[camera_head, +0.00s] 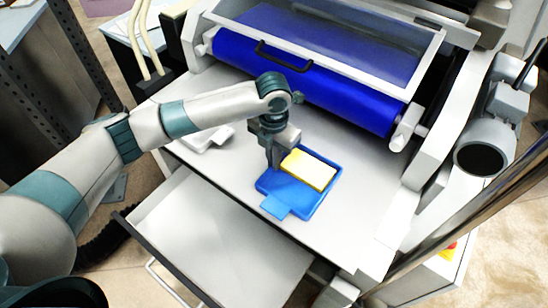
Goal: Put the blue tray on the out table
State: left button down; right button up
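The blue tray (312,205) lies on the light grey table (365,215) in front of the roller machine, with a tab at its lower left side. My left gripper (275,162) points down at the tray's upper left edge, beside the yellow block. Its fingertips are small and partly hidden, so I cannot tell whether they are open or shut on the edge. My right gripper is out of view.
A blue roller (300,83) under a clear cover with a black handle (283,58) lies behind the tray. A white object (207,137) is on the table, partly behind my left arm. A lower pale shelf (215,240) in front is bare.

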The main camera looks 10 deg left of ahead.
pick_arm(q)
jog(key=c, duration=2)
grip_release()
jog(key=shift+f, duration=0.1)
jog(key=shift+r+b, duration=2.25)
jog(key=shift+r, duration=3.9)
